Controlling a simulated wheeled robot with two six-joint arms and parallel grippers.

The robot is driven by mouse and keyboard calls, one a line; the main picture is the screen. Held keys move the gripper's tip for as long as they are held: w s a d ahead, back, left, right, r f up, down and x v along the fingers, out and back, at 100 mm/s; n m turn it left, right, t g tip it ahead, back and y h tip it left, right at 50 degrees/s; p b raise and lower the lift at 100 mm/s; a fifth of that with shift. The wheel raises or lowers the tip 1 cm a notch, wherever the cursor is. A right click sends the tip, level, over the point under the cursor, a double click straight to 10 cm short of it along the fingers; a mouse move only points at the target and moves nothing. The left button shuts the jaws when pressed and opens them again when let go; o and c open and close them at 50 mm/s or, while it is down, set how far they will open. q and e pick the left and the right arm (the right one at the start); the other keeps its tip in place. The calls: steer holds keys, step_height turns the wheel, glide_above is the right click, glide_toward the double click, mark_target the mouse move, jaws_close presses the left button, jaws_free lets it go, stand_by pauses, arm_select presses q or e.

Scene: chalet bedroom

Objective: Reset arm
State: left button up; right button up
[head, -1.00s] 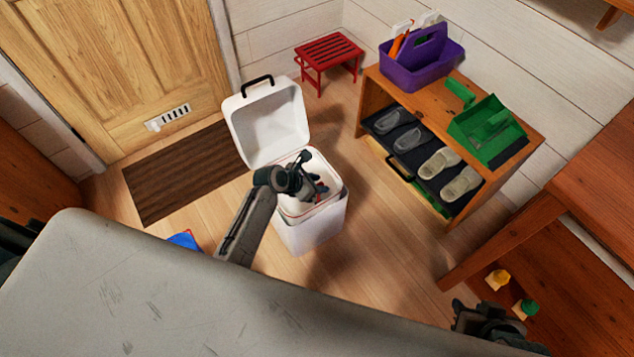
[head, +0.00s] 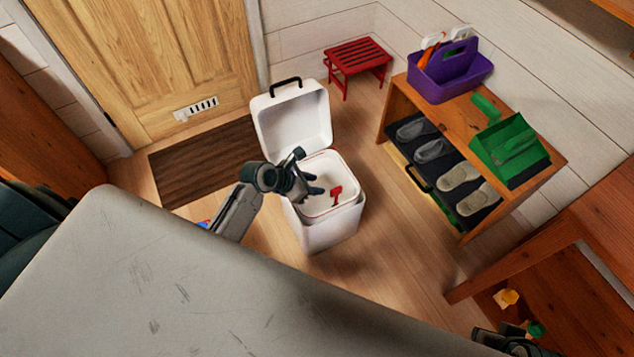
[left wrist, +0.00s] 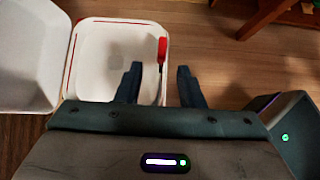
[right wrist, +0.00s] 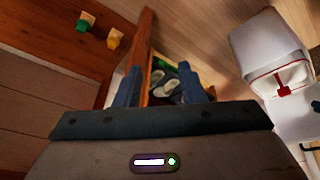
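My left gripper (head: 313,188) is over the left part of the open white bin (head: 330,232). The bin's lid (head: 290,122) is raised. My right gripper shows only partly at the bottom right of the head view (head: 510,343). In the right wrist view its fingers (right wrist: 168,85) are apart and empty.
A wooden shelf (head: 553,172) holds a purple caddy (head: 449,80), a green dustpan (head: 508,152) and shoes on a dark tray. A red stool (head: 357,60) and brown mat (head: 205,162) lie behind. Yellow (head: 506,298) and green (head: 536,329) objects are low at right.

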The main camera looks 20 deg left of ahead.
stand_by(0.4)
